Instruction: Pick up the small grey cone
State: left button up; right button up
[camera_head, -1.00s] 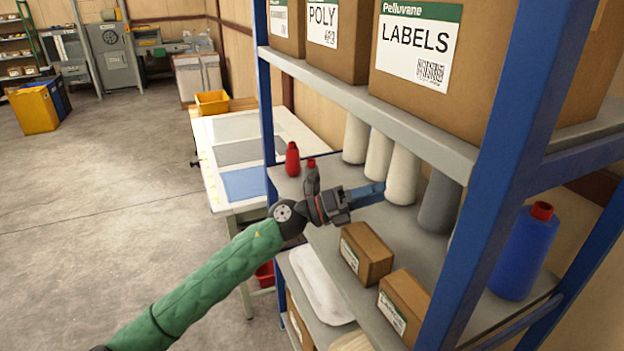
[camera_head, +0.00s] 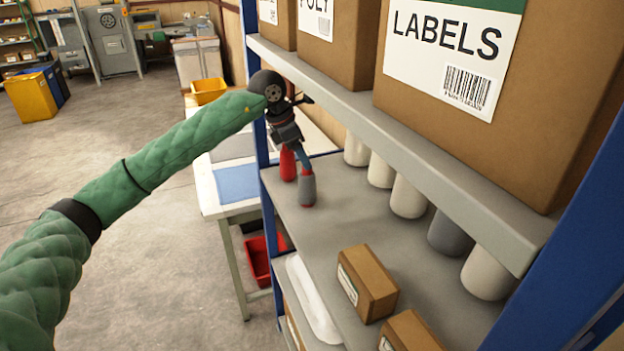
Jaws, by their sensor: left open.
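The small grey cone (camera_head: 307,189) stands on the middle shelf near its left end, with a bit of red showing at its foot. A red cone (camera_head: 288,165) stands just behind and to the left of it. My left gripper (camera_head: 303,166) points down at the top of the small grey cone, with its blue fingers open. The fingers hide the cone's tip, and I cannot tell whether they touch it. A larger dark grey cone (camera_head: 450,237) stands further right on the same shelf. My right gripper is not in view.
Several off-white cones (camera_head: 408,197) line the back of the shelf (camera_head: 330,222). Small cartons (camera_head: 367,283) lie at the front right. The upper shelf (camera_head: 400,140) with large boxes hangs close above. A blue post (camera_head: 262,150) stands by my gripper.

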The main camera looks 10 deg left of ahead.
aim_at(309, 172)
pick_arm(q)
jog(key=shift+w+f, duration=0.1)
jog(key=shift+w, duration=0.1)
jog(key=shift+s+d+f, duration=0.1)
jog(key=shift+s+d, duration=0.05)
jog(key=shift+s, duration=0.4)
jog(key=shift+s+d+f, duration=0.1)
jog(key=shift+s, duration=0.45)
jog(key=f, duration=0.1)
jog(key=w+d+f, duration=0.1)
jog(key=f, duration=0.1)
jog(key=w+f, duration=0.1)
jog(key=shift+d+f, duration=0.15)
jog(key=shift+s+d+f, duration=0.2)
jog(key=shift+d+f, duration=0.05)
jog(key=shift+f, duration=0.15)
jog(key=shift+w+f, duration=0.15)
jog(key=shift+w, duration=0.05)
jog(key=c, duration=1.1)
